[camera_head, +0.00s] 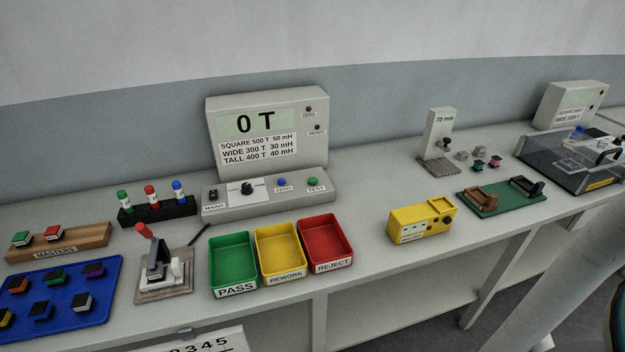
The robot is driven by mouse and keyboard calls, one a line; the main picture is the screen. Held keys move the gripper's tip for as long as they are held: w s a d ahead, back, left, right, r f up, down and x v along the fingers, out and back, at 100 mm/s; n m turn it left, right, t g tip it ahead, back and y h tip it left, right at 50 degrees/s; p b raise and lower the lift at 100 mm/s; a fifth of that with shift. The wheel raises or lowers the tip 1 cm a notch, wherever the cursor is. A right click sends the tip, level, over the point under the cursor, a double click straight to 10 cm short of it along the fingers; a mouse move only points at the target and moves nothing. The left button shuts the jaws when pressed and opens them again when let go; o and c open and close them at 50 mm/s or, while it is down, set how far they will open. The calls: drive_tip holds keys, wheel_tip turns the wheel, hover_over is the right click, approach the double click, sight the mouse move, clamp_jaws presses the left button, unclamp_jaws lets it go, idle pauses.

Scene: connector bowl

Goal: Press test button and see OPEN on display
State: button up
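The tester is a grey console with an upright display panel (220,157) at the back of the bench. Its display (256,123) reads "0 T", not OPEN. The green test button (312,182), labelled TEST, is on the sloped control box at the right end. Left of it are a blue ZERO button (281,183), a black knob (247,188) and a MAINS switch (213,194). Nothing touches the test button. The ZERO and READY lamps on the panel look dark. My gripper is not in this view.
Green PASS (234,290), yellow REWORK (281,280) and red REJECT (329,267) trays stand in front of the console. A red-handled fixture (163,267) and a rack of coloured probes (158,213) stand left. A yellow box (420,225) stands right.

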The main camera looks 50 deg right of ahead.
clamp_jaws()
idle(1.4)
